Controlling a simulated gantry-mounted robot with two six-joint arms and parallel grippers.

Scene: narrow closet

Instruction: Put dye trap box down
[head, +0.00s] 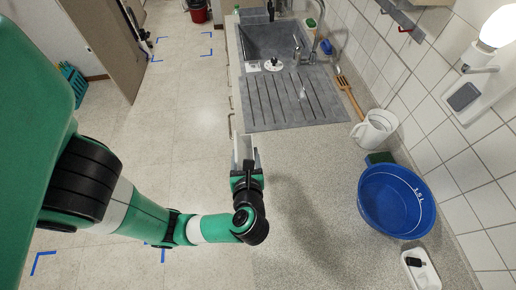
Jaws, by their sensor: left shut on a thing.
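My left gripper (246,170) reaches in from the left and hangs at the counter's left edge. It is shut on a thin, pale box (243,149) that stands upright beyond the fingers, seen nearly edge-on. It looks like the dye trap box, but no label shows. I cannot tell whether its base touches the counter (310,190) or hangs above it. My right gripper does not show.
A grey sink with a ribbed drainboard (272,106) lies beyond the box. A white jug (375,129), a blue basin (396,201) and a white tray (421,268) stand along the tiled wall. The counter's middle is clear.

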